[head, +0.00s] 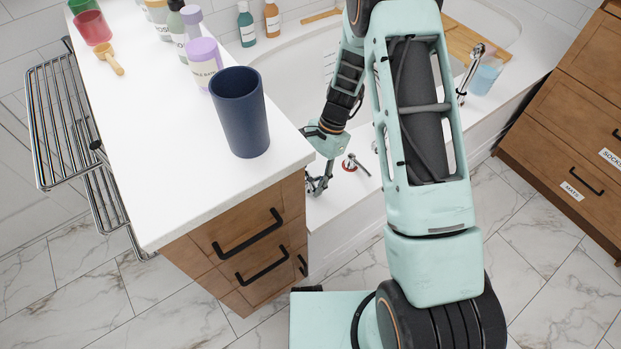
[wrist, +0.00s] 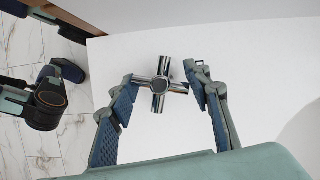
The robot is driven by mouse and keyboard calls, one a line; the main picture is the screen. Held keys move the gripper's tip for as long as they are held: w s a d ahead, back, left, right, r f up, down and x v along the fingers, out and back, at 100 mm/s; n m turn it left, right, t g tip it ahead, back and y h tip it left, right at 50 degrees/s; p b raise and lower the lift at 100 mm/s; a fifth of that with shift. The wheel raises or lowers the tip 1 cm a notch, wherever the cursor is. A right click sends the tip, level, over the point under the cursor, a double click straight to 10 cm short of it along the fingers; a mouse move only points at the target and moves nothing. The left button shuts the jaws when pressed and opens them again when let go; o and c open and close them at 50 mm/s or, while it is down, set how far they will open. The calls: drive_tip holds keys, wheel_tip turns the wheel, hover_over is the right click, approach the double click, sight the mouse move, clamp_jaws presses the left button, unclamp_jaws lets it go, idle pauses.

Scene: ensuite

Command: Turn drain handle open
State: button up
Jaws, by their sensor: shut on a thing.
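A chrome cross-shaped handle (wrist: 159,86), which I take to be the drain handle, stands on the white tub ledge in the wrist view. My gripper (wrist: 158,87) is shut on it, with one blue-padded finger at each side, at the ends of its sideways arms. Its other two arms point roughly up and down in the picture. I see no marking on it. In the head view my gripper (head: 318,186) is low beside the cabinet, over the tub's front ledge. The held handle is mostly hidden there by the fingers.
A red-marked handle (head: 352,163) stands just right of my gripper. The wooden cabinet (head: 245,240) with its white top is close on the left. A dark blue cup (head: 240,112) stands near the top's edge. The white bathtub (head: 300,75) lies behind.

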drive_tip(key=n+g, duration=0.1)
drive_tip(key=n, duration=0.2)
drive_tip(key=shift+h, duration=0.4)
drive_tip(key=o, duration=1.1)
drive_tip(key=v, duration=1.2)
drive_tip(key=shift+s, duration=0.15)
